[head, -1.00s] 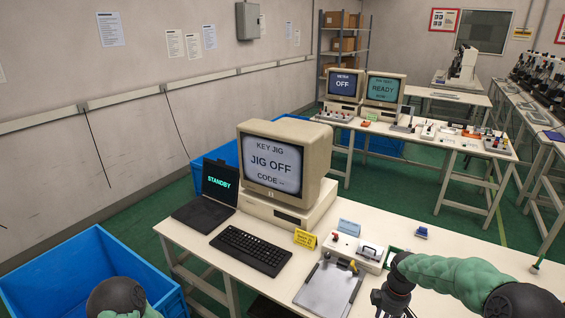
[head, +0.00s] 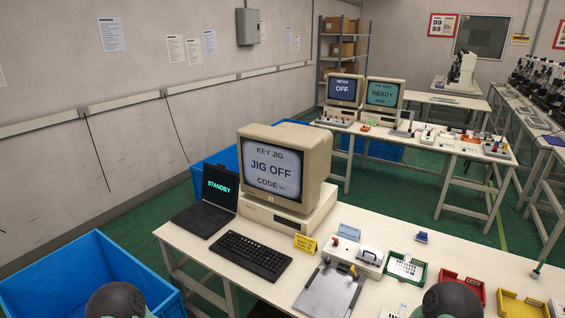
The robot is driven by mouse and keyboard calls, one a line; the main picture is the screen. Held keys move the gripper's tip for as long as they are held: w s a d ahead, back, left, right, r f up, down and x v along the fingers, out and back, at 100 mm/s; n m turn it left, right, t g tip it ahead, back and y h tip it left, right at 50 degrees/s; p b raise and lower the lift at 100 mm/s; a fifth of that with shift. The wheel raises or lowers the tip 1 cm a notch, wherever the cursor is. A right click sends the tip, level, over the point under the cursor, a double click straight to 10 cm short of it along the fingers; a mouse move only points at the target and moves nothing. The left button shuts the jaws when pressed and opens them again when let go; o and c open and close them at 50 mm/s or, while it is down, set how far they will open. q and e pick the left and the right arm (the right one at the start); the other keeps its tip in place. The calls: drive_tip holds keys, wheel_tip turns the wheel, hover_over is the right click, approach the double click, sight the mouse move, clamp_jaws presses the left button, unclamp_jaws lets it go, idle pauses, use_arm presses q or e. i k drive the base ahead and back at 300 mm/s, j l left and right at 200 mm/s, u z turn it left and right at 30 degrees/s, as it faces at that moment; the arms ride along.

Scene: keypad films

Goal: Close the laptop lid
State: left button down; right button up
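The black laptop (head: 203,219) sits at the left end of the near white table. Its lid (head: 220,184) stands open and its screen reads STANDBY in green. The lid leans close to the old beige computer on its right. Only a dark rounded part of each of my arms shows at the bottom edge, one at the left and one at the right. Both my grippers are out of the picture. Nothing touches the laptop.
Green (head: 406,268), red and yellow trays lie to the right. A blue bin (head: 95,275) stands left of the table.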

sight(220, 186)
drive_tip(key=i+j+z, duration=0.25)
drive_tip(key=j, duration=0.4)
drive_tip(key=i+j+z, duration=0.1)
drive_tip(key=i+j, duration=0.2)
